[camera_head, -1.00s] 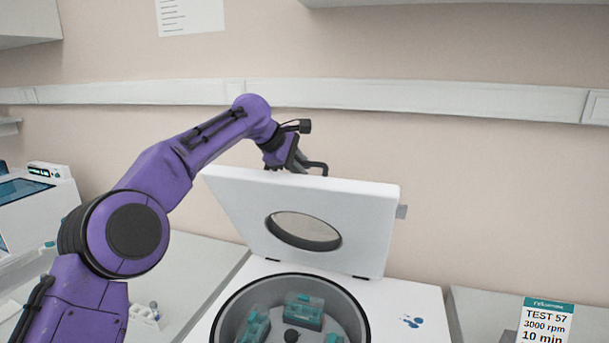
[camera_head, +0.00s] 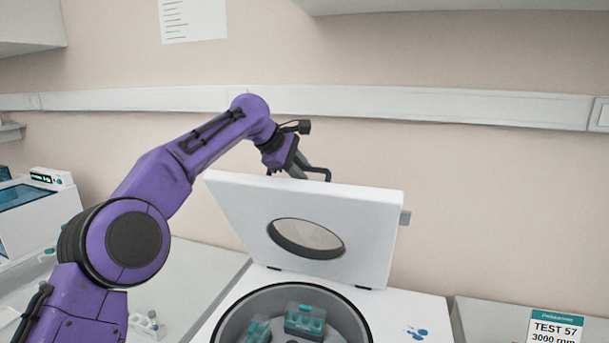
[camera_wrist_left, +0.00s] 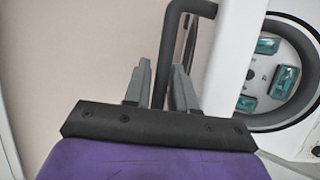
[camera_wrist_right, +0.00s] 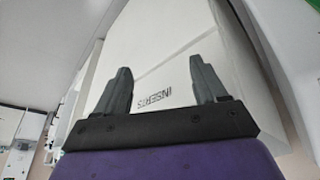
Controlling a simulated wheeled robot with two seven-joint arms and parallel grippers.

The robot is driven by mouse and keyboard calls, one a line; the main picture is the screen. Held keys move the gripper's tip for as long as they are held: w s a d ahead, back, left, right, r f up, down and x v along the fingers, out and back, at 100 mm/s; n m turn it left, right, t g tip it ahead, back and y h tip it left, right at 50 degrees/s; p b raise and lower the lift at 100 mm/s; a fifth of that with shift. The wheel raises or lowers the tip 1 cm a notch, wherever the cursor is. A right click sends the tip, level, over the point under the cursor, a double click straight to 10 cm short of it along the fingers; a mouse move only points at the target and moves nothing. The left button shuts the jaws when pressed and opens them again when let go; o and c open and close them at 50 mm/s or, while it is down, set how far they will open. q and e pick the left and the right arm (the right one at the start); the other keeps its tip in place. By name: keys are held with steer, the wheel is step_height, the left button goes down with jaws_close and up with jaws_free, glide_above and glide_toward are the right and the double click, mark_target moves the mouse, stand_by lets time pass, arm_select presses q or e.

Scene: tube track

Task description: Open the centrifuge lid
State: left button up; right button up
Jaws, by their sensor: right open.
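The centrifuge (camera_head: 405,308) has its white lid (camera_head: 365,225) raised and tilted back, with an oval window in it. The bowl below is open, with teal tube holders (camera_head: 305,320) inside. My left gripper (camera_head: 299,168) is at the lid's top edge, at the black lid handle (camera_head: 318,168).
A white box (camera_wrist_right: 180,45) marked "INSERTS" lies beyond my right fingers. A label card (camera_head: 555,325) reading "TEST 57" stands right of the centrifuge. A white device with a screen (camera_head: 35,205) is at the left. The wall is behind the lid.

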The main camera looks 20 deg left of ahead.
arm_select(q)
steer(key=v, duration=0.8)
steer(key=shift+s+a+r, duration=0.15)
steer(key=shift+s+r, duration=0.1)
steer(key=shift+s, duration=0.05)
steer(key=shift+w, duration=0.15)
steer(key=shift+f, duration=0.1)
